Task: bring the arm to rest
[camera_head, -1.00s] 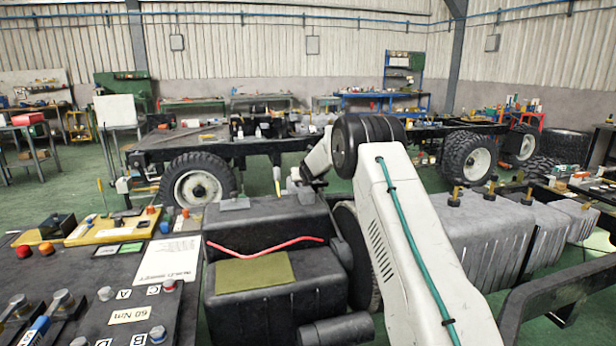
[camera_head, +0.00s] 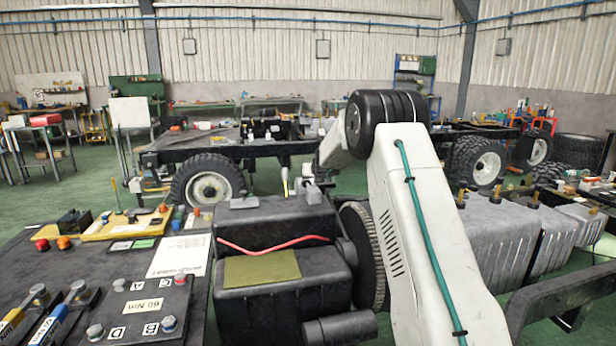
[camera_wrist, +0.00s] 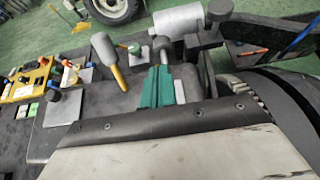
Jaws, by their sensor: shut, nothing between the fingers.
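My white arm (camera_head: 430,230) rises from the lower right of the head view to a black elbow joint (camera_head: 388,120). From there the forearm (camera_head: 340,150) points down and left, away from the camera. My gripper (camera_wrist: 162,72) shows in the wrist view as two teal fingers side by side, shut and empty. In the head view I cannot make out the fingers. A tool with a grey head and yellow handle (camera_wrist: 117,75) is left of the fingers in the wrist view.
A black box (camera_head: 275,290) with a red cable (camera_head: 275,248) stands below the forearm. A dark panel (camera_head: 110,275) with bolts and labels is at the left. Ribbed grey tanks (camera_head: 490,235) stand right of my arm. A wheeled chassis (camera_head: 240,150) lies behind.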

